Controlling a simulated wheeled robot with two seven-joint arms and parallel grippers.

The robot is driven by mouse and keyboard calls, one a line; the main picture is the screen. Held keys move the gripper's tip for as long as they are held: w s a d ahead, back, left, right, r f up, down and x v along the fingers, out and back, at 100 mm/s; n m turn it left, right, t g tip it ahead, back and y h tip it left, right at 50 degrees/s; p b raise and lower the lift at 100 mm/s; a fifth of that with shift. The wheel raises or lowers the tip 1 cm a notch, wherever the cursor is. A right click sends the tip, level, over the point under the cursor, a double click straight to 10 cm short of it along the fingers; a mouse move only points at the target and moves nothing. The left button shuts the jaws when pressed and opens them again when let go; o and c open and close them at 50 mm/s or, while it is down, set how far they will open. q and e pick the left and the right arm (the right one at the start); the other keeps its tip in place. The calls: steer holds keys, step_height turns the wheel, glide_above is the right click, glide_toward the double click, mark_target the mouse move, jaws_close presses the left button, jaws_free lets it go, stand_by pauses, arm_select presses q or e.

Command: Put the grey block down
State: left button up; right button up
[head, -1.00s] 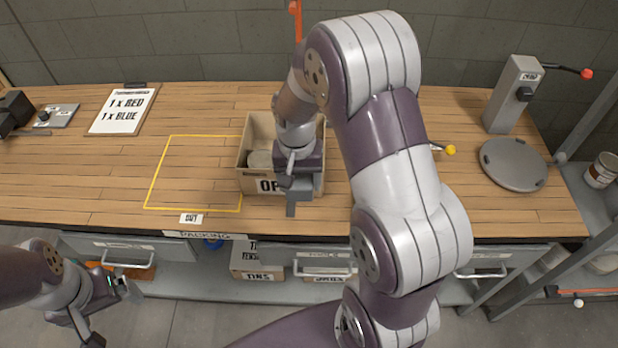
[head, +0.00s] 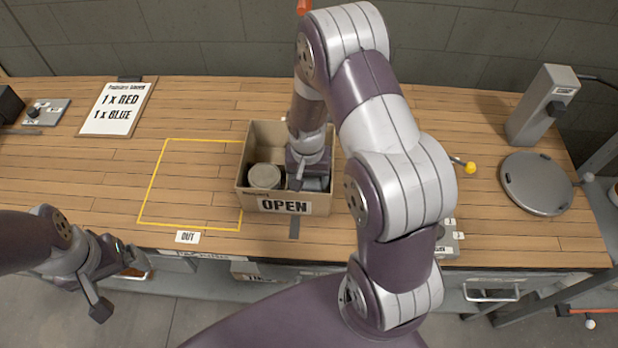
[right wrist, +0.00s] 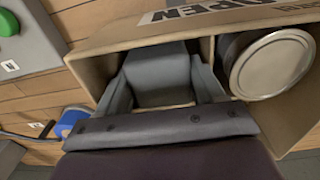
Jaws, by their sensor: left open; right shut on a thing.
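My right gripper (head: 308,180) is down inside the open cardboard box (head: 285,206), in its right part. It is shut on the grey block (right wrist: 160,75), which sits between the two fingers in the right wrist view. In the head view the block is mostly hidden by the gripper and the box's front wall. Whether the block touches the box floor I cannot tell. A round can with a pale lid (head: 265,176) stands in the left part of the box, beside the block. My left gripper (head: 118,284) is open and empty at the lower left, in front of the bench.
A yellow-outlined area (head: 165,141) left of the box is empty. A clipboard (head: 118,108) reads 1 x RED, 1 x BLUE. A grey round lid (head: 537,183) and a grey upright device (head: 541,105) stand at the right. A grey button box (head: 446,240) is at the front edge.

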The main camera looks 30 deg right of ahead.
steer(key=shift+w+f, duration=0.2)
steer(key=shift+f, duration=0.2)
steer(key=shift+s, duration=0.1)
